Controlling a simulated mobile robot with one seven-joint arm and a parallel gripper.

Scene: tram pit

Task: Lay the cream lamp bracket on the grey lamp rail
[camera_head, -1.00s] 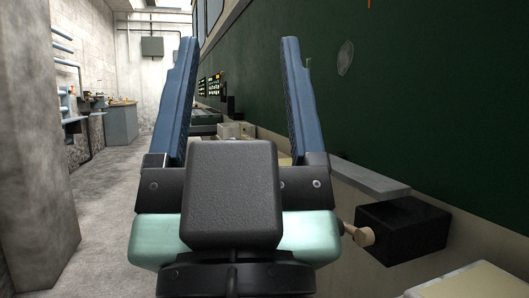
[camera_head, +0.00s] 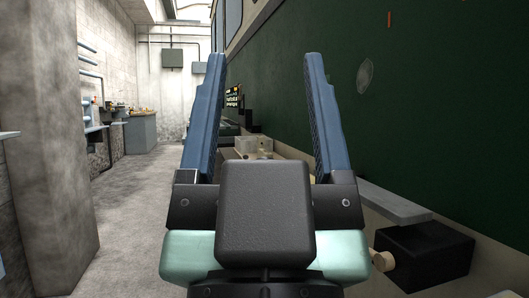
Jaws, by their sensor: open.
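My gripper (camera_head: 265,65) is open, its two blue fingers pointing away from me, with nothing held between them. A flat grey ledge (camera_head: 398,205), which looks like the grey lamp rail, runs along the foot of the green wall, right of the gripper. Its near end is bare; the rest passes behind the right finger. I cannot make out the cream lamp bracket for certain. A small cream piece (camera_head: 383,261) shows against a black box below the ledge, and its left part is close to my gripper's body in the picture.
The green tram side (camera_head: 440,110) stands close on the right. A pale box (camera_head: 254,146) shows between the fingers, farther off. A concrete pillar (camera_head: 50,150) stands on the left, with free floor (camera_head: 130,215) beside it. The black box (camera_head: 425,257) juts out at lower right.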

